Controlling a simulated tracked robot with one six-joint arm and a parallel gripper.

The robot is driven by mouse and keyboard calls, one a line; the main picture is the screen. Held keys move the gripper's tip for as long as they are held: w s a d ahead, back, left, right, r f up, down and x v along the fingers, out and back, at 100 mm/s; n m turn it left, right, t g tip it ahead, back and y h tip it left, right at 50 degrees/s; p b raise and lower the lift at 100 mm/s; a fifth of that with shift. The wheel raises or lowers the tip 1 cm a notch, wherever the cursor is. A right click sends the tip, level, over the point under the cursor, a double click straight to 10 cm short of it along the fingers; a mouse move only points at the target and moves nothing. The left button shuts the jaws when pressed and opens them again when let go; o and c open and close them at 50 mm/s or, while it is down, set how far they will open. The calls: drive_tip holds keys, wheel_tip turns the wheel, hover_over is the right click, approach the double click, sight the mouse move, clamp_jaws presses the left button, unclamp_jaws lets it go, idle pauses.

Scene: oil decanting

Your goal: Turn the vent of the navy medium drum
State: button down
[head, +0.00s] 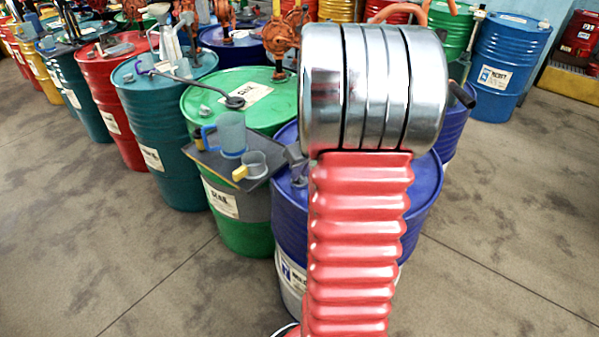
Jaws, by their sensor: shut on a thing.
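A navy drum (285,215) stands directly in front of me, behind my raised arm. My arm hides the middle of its lid, and I cannot make out a vent there. A small grey fitting (297,165) shows at the left of its lid, too small to identify. A white label (291,274) on its side is partly covered. My gripper is not visible; my red arm link and its silver joint block the view beyond.
A green drum (235,225) stands left of the navy one. Another navy drum (452,125) stands behind at right. A blue drum (508,60) is farther right. The floor is clear on both sides.

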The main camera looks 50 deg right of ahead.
drive_tip(key=shift+m, duration=0.3)
drive_tip(key=shift+w+a+m+g+h, duration=0.15)
drive_tip(key=shift+m+h, duration=0.25)
drive_tip(key=shift+m, duration=0.65)
drive_tip(key=shift+s+d+m+g+h, duration=0.15)
drive_tip(key=shift+m+h, duration=0.25)
drive_tip(key=shift+m, duration=0.65)
drive_tip(key=shift+w+a+m+g+h, duration=0.1)
drive_tip(key=shift+m+g+h, duration=0.2)
drive_tip(key=shift+m, duration=0.65)
drive_tip(key=shift+w+m+g+h, duration=0.1)
drive_tip(key=shift+m+g+h, duration=0.2)
drive_tip(key=shift+m, duration=0.65)
drive_tip(key=shift+m+g+h, duration=0.3)
drive_tip(key=shift+m+g, duration=0.6)
drive_tip(key=shift+m, duration=1.5)
drive_tip(key=shift+m+g, duration=0.8)
drive_tip(key=shift+m, duration=1.3)
drive_tip(key=c, duration=1.8)
unclamp_jaws()
drive_tip(key=shift+o, duration=0.2)
